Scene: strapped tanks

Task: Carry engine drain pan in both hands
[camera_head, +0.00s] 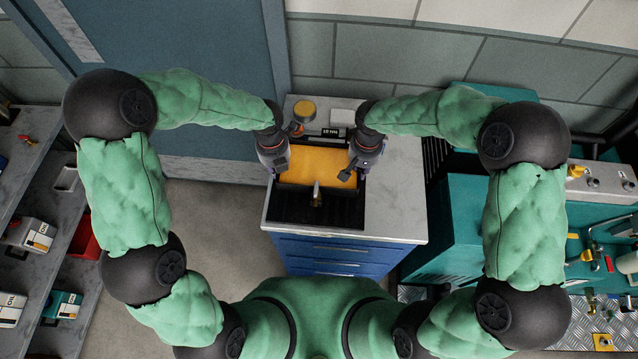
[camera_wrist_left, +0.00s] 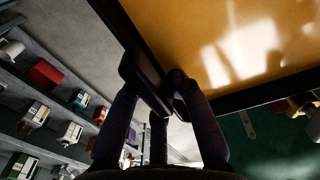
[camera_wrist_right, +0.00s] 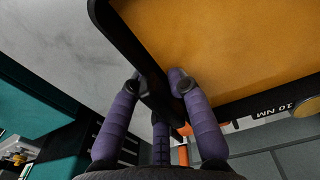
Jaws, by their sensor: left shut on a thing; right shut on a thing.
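The engine drain pan (camera_head: 297,187) is a black-rimmed tray with a flat amber surface inside. It is held between my two grippers in front of the workbench cabinet's back edge. My left gripper (camera_head: 275,166) is shut on its left rim; the rim also shows in the left wrist view (camera_wrist_left: 270,88). My right gripper (camera_head: 354,172) is shut on its right rim, which also shows in the right wrist view (camera_wrist_right: 262,102). The pan looks about level. The head view does not show clearly how high it is above the worktop. Its underside is hidden.
A black recessed tray (camera_head: 340,213) lies in the blue cabinet's grey worktop (camera_head: 397,200). An orange-topped round item (camera_head: 304,110) and a "10 NM" sign (camera_head: 333,132) are behind. Shelves (camera_head: 40,200) stand left, a teal machine (camera_head: 462,215) right. Floor shows left of the cabinet.

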